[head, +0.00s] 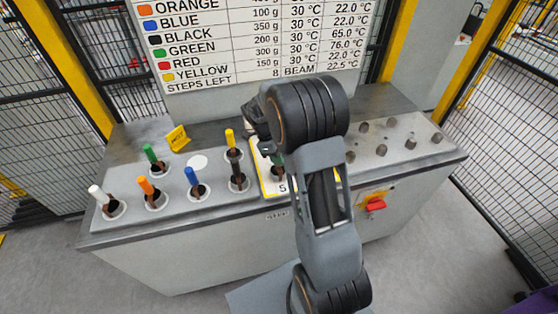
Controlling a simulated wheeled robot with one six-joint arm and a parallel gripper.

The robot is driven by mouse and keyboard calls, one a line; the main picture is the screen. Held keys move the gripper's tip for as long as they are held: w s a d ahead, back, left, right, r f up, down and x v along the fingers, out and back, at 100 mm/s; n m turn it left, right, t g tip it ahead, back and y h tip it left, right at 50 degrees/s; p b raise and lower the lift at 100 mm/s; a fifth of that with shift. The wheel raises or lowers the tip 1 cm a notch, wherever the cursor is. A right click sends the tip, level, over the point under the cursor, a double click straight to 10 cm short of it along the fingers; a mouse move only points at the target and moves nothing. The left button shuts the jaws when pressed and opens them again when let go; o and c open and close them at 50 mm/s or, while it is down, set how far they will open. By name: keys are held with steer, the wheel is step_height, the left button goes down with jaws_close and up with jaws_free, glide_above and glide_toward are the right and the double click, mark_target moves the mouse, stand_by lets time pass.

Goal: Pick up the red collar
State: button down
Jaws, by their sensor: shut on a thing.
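I cannot make out a red collar in the head view. My gripper (268,151) is at the yellow-edged plate on the bench, partly hidden by my own arm. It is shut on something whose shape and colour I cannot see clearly. Several coloured-topped pieces stand to its left on the grey panel: white (95,193), orange (146,186), green (150,154), blue (192,178) and yellow (230,139). A dark piece (238,180) stands in front of the yellow one.
The yellow-edged plate (282,187) shows a "5". A red switch (376,205) is on the bench front. Several grey pegs (381,150) stand at the right. A small yellow sign (178,138) stands at the back left. A listing board (265,40) rises behind; mesh fences flank the bench.

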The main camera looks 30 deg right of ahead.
steer(key=shift+r, duration=0.4)
step_height(320, 180, up, 2)
steer(key=shift+r, duration=0.1)
steer(key=s+a+r, duration=0.4)
steer(key=s+r, duration=0.1)
steer(key=r, duration=0.2)
steer(key=s+a+r, duration=0.5)
steer(key=r, duration=0.2)
steer(key=shift+s+a+r, duration=0.15)
steer(key=shift+a+r, duration=0.05)
steer(key=shift+r, duration=0.2)
steer(key=shift+a, duration=0.1)
stand_by(0.6)
